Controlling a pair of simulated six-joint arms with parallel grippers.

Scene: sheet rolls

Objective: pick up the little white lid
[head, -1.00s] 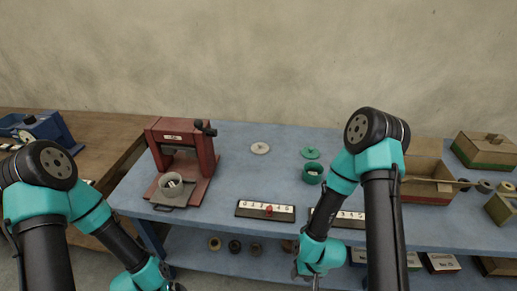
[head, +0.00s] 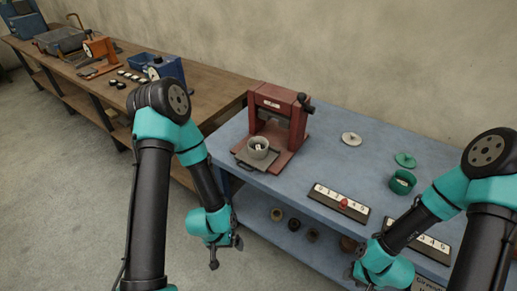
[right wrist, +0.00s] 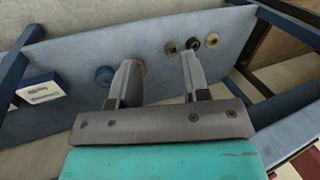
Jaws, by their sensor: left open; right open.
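The little white lid (head: 352,139) is a pale disc with a small knob, lying flat on the blue table to the right of the red press. My left gripper (head: 222,254) hangs low in front of the table's left end, well away from the lid, open and empty. My right gripper (head: 365,277) is low at the table's front edge, partly hidden by its arm. In the right wrist view its two fingers (right wrist: 160,80) are apart with nothing between them, facing the lower shelf.
A green lid (head: 405,160) and green pot (head: 402,182) are to the right. A number board (head: 340,203) lies at the front. The table around the white lid is clear.

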